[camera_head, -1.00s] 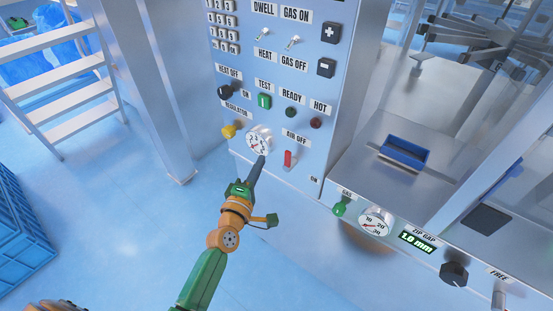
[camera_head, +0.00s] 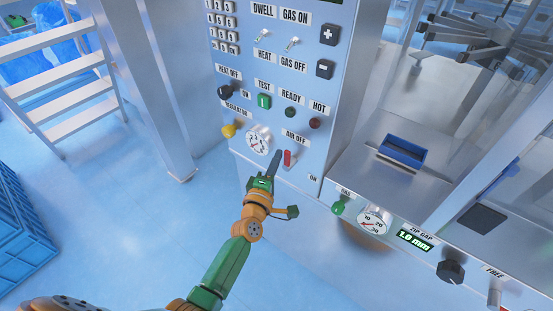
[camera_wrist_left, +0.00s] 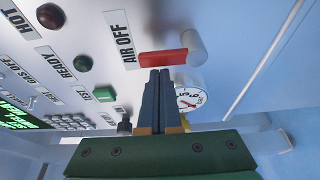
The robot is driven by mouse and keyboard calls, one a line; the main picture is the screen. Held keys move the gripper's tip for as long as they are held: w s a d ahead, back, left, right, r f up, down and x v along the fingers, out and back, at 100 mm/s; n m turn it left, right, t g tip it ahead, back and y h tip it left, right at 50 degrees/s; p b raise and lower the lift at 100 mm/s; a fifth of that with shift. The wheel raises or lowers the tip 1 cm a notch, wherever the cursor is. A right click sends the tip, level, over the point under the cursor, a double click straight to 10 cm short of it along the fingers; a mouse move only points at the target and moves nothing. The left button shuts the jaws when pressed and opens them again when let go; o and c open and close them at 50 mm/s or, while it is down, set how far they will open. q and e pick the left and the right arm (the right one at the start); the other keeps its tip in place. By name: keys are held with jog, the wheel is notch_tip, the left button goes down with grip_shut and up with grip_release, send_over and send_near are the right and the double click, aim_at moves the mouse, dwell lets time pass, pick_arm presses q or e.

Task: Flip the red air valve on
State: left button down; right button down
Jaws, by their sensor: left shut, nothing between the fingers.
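The red air valve (camera_head: 288,158) is a short red lever on the lower part of the silver panel. It points up at the AIR OFF label (camera_head: 295,138); the ON label (camera_head: 313,178) is to its lower right. In the left wrist view the red lever (camera_wrist_left: 163,57) runs from a silver hub (camera_wrist_left: 196,47) toward AIR OFF. My left gripper (camera_head: 277,155) is shut and empty, its tips just left of the lever. In the wrist view its fingertips (camera_wrist_left: 160,73) are right by the lever; I cannot tell whether they touch. My right gripper is not in view.
The regulator gauge (camera_head: 258,139) and yellow knob (camera_head: 229,130) are left of the fingers. The green gas knob (camera_head: 339,207) and gas gauge (camera_head: 374,220) are to the lower right. The blue floor below the panel is free.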

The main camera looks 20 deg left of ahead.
aim_at(288, 168)
pick_arm(q)
jog(key=shift+s+d+m+t+b, duration=0.1)
jog(key=shift+d+m+t+b, duration=0.3)
jog(key=shift+m, duration=0.5)
jog(key=shift+a, duration=0.1)
jog(key=d+m+b, duration=0.1)
jog(key=m, duration=0.2)
jog(key=d+m+t+h+b, duration=0.1)
jog(key=m+b, duration=0.1)
jog(key=s+d+m+h+b, duration=0.1)
jog(key=m+b, duration=0.1)
jog(key=m, duration=0.1)
jog(key=shift+f+m+t, duration=0.3)
jog(key=shift+f+t, duration=0.05)
jog(key=shift+t, duration=0.05)
jog(key=shift+s+d+f+m+h+b, duration=0.15)
jog(key=shift+d+f+m+h+b, duration=0.2)
jog(key=shift+m+h+b, duration=1.05)
jog(key=shift+s+d+f+m+h+b, duration=0.15)
jog(key=shift+d+f+m+h+b, duration=0.2)
jog(key=shift+m, duration=2.2)
jog(key=shift+s+d+f+m+h+b, duration=0.15)
jog(key=shift+d+f+m+h+b, duration=0.2)
jog(key=shift+m+h+b, duration=1.05)
jog(key=shift+m+y+p, duration=0.45)
jog(key=shift+m+p, duration=0.2)
jog(key=shift+m, duration=0.1)
